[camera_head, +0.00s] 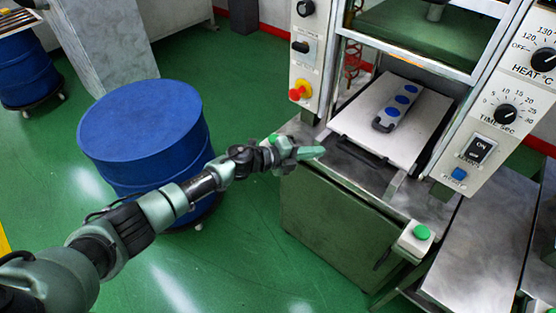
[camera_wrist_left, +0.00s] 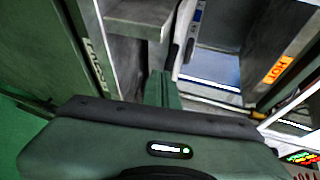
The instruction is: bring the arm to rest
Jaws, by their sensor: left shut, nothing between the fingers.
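My left arm reaches in from the lower left in the head view. Its gripper (camera_head: 312,153) is shut and empty, and its fingertips point right, beside the left front edge of the press. In the left wrist view the closed green fingers (camera_wrist_left: 162,90) show above the gripper body. My right gripper is in neither view.
A blue drum (camera_head: 142,125) stands left of the press, behind my left arm. The press has a red and yellow knob (camera_head: 300,91), a green button (camera_head: 421,232) and a dial panel (camera_head: 505,113). A metal table (camera_head: 480,240) stands at the right. Green floor is open at lower middle.

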